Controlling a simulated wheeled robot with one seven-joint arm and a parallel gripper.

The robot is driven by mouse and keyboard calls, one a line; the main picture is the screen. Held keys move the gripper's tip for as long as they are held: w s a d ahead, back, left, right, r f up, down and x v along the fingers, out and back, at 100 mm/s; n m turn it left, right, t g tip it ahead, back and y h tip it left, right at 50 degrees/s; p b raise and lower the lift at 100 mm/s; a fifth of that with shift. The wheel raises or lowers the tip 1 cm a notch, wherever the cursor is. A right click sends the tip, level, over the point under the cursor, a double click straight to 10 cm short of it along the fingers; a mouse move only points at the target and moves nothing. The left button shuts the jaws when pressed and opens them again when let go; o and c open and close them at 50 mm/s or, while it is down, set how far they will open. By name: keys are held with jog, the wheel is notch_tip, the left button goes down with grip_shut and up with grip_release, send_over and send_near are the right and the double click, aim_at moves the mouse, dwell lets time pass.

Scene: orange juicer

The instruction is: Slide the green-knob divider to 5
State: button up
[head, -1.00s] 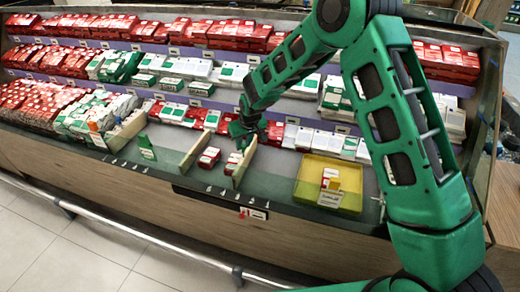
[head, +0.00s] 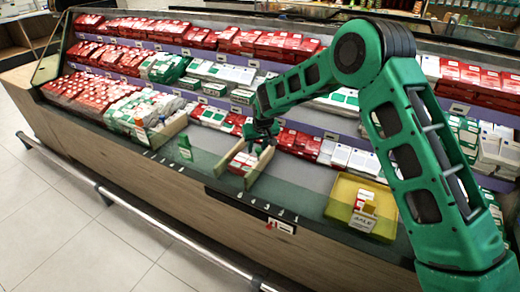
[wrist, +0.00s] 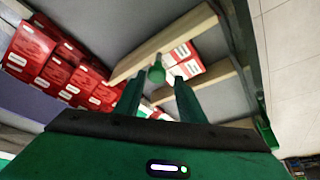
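The green-knob divider is a pale wooden strip standing on the shelf; it shows in the head view (head: 260,166) and crosses the upper part of the wrist view (wrist: 180,42). Its green knob (wrist: 157,72) shows in the wrist view. My gripper (head: 262,135) is above the back part of this divider in the head view. In the wrist view my gripper (wrist: 157,90) has its two fingers apart, with the knob showing between the tips; I cannot tell whether they touch it. Small marks (head: 268,207) run along the shelf's front edge, too small to read.
Another wooden divider (head: 228,156) stands left of it, with red-and-white boxes (head: 243,162) between them. A yellow tray (head: 338,203) is at the right. The shelf between the divider and tray looks clear. Red boxes (wrist: 65,60) stand in rows behind.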

jog(key=shift+s+d, duration=0.1)
jog(key=shift+d, duration=0.05)
jog(key=v, duration=1)
jog(key=shift+r, duration=0.3)
